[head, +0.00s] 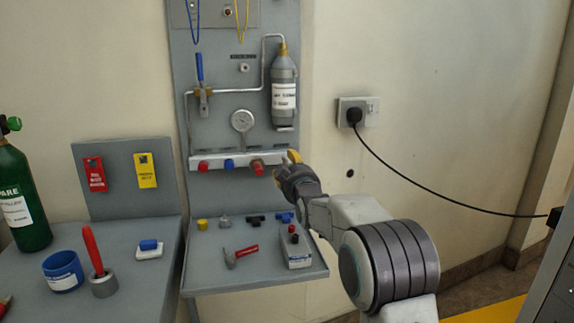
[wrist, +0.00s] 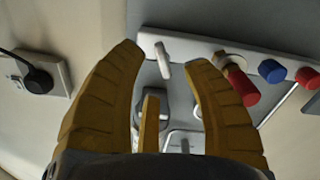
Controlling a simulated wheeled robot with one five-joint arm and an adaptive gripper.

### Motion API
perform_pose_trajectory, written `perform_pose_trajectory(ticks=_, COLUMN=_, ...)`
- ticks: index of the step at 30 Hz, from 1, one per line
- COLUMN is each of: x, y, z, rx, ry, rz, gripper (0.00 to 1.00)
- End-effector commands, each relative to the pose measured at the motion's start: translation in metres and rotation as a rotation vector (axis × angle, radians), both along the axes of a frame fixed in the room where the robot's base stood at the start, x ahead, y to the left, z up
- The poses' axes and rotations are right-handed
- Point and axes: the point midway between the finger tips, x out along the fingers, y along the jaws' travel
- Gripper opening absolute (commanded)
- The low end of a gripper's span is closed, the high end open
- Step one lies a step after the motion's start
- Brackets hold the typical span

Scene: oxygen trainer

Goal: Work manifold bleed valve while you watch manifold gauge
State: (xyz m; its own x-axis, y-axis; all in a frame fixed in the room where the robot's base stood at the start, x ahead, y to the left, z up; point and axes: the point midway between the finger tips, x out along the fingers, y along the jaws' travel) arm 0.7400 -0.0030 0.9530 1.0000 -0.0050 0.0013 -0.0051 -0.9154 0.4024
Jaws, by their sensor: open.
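The manifold (head: 240,159) is a pale horizontal bar on the grey panel, with red, blue and red knobs. The round manifold gauge (head: 243,120) stands above it, facing out; its needle is too small to read. My gripper (head: 285,164) is open at the manifold's right end. In the wrist view a small white lever (wrist: 163,62) on the manifold (wrist: 200,45) shows beyond and between my yellow fingertips (wrist: 166,56). It may be the bleed valve; no label is readable. I cannot tell whether a finger touches it. My gripper hides this end in the head view.
A red knob on a brass stem (wrist: 240,82) is close beside one finger. A grey cylinder (head: 284,85) and a blue-handled lever (head: 200,72) are above. A plug with a cable (head: 354,114) is on the right wall.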

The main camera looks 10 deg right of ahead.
Motion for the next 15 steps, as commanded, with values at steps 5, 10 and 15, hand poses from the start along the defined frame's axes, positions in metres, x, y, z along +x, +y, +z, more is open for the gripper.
perform_pose_trajectory(ticks=5, x=0.017, y=0.0, z=-0.002, rx=0.0, ry=0.0, rz=0.0, gripper=0.44)
perform_pose_trajectory(ticks=10, x=0.029, y=0.0, z=0.0, rx=0.0, ry=0.001, rz=0.0, gripper=0.44)
perform_pose_trajectory(ticks=15, x=0.037, y=0.0, z=0.0, rx=0.0, ry=0.002, rz=0.0, gripper=0.44)
